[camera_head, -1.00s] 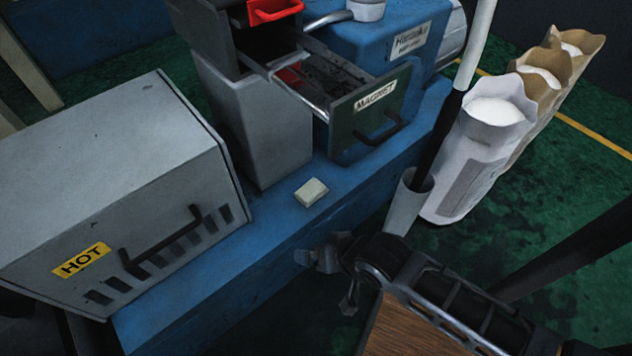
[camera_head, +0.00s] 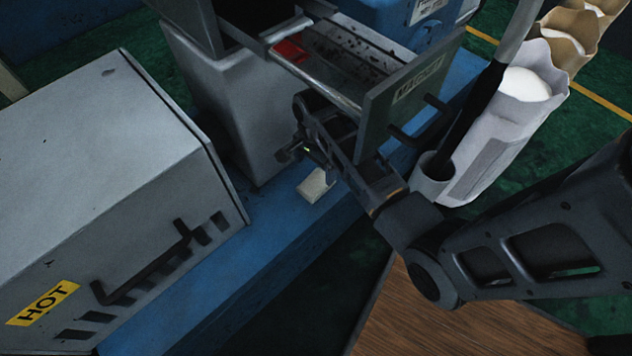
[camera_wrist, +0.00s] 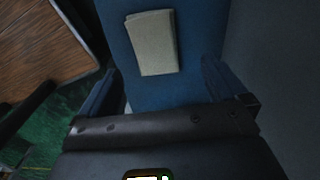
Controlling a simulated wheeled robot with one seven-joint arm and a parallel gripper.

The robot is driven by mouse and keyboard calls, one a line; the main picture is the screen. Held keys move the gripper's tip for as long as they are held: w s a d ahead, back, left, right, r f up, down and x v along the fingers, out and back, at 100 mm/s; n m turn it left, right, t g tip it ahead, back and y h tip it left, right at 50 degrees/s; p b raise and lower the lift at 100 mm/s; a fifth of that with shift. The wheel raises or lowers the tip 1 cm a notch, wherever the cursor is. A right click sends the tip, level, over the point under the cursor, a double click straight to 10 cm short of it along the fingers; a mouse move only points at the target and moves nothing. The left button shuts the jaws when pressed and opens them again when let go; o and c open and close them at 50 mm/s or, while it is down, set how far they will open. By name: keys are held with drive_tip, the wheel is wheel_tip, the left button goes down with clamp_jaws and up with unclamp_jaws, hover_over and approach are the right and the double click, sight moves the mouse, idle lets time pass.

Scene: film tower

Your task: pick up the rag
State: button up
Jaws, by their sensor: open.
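The rag (camera_head: 316,185) is a small pale folded block lying on the blue base, below the drawer marked MAGNET. In the wrist view the rag (camera_wrist: 153,43) lies flat on the blue surface, ahead of the fingers and between their lines. My gripper (camera_head: 303,160) is above and just beside the rag, apart from it, and part of my arm passes in front of the drawer. In the wrist view my gripper (camera_wrist: 160,90) is open with nothing between its fingers.
The open drawer (camera_head: 412,100) juts out over the base, close to my arm. A grey box marked HOT (camera_head: 110,180) stands to the left. A grey column (camera_head: 235,110) rises behind the rag. White and brown sacks (camera_head: 525,95) stand at the right.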

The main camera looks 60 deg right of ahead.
sight(317, 180)
drive_tip(key=f, duration=0.2)
drive_tip(key=f+b, duration=0.1)
drive_tip(key=f, duration=0.1)
drive_tip(key=f+b, duration=0.1)
drive_tip(key=f, duration=0.1)
drive_tip(key=shift+s+f, duration=0.1)
drive_tip(key=shift+s, duration=0.25)
drive_tip(key=c, duration=1.1)
drive_tip(key=shift+r+p, duration=0.4)
drive_tip(key=shift+r, duration=0.4)
wheel_tip(317, 180, up, 3)
drive_tip(key=shift+r+p, duration=0.1)
drive_tip(key=shift+p, duration=0.5)
drive_tip(key=s+d+r, duration=0.2)
drive_tip(key=s, duration=0.1)
drive_tip(key=s+d+r+p, duration=0.1)
drive_tip(key=s+d+r, duration=0.1)
drive_tip(key=d, duration=0.1)
drive_tip(key=s+d+r+p, duration=0.1)
drive_tip(key=s+d+r, duration=0.1)
drive_tip(key=s, duration=0.1)
drive_tip(key=shift+s+d+r, duration=0.2)
drive_tip(key=shift+s+d, duration=0.15)
